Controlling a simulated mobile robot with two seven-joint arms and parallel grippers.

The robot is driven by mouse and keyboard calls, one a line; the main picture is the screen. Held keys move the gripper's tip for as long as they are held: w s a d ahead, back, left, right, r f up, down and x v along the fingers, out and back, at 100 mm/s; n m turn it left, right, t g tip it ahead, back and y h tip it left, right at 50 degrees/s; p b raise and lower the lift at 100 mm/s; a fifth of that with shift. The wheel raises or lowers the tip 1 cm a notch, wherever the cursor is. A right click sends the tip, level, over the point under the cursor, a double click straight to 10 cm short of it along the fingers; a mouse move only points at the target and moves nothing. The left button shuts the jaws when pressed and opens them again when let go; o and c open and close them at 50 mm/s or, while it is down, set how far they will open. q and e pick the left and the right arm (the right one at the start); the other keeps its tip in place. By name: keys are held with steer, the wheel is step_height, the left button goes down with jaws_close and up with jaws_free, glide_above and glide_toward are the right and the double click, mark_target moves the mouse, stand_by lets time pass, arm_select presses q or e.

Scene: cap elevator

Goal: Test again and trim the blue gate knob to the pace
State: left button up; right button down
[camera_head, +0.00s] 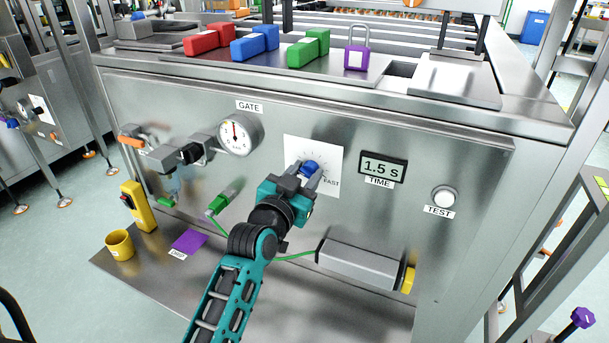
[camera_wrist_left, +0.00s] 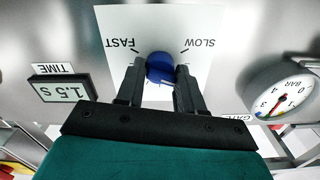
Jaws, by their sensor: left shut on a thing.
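The blue gate knob (camera_head: 310,167) sits on a white dial card (camera_head: 329,153) on the steel panel. My left gripper (camera_head: 306,174) is shut on the knob; in the left wrist view the knob (camera_wrist_left: 160,66) lies between its two fingers (camera_wrist_left: 160,75). That view shows FAST and SLOW printed upside down on the card. The knob's pointer is hidden. The time display (camera_head: 383,168) reads 1.5 s. The round white test button (camera_head: 445,196) is at the panel's right, apart from the gripper. My right gripper is not in view.
A GATE gauge (camera_head: 240,134) and pipe fittings are left of the card. A grey cylinder (camera_head: 358,264) with a yellow end lies below it. A purple card (camera_head: 190,242), yellow cup (camera_head: 120,245) and yellow device (camera_head: 138,206) are lower left. A purple padlock (camera_head: 356,55) stands on top.

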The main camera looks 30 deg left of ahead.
arm_select(q)
steer(key=shift+c, duration=0.6)
steer(key=shift+r+n+p, duration=0.25)
steer(key=shift+n+p, duration=0.35)
steer(key=shift+p, duration=0.5)
steer(key=shift+f+n+p, duration=0.2)
steer(key=shift+n+p, duration=0.4)
steer(key=shift+n, duration=0.2)
steer(key=o, duration=1)
steer(key=shift+o, duration=0.2)
steer(key=shift+s, duration=0.1)
steer(key=s+p, duration=0.2)
steer(key=s, duration=1)
steer(key=shift+s+d, duration=0.35)
steer(key=shift+d, duration=0.05)
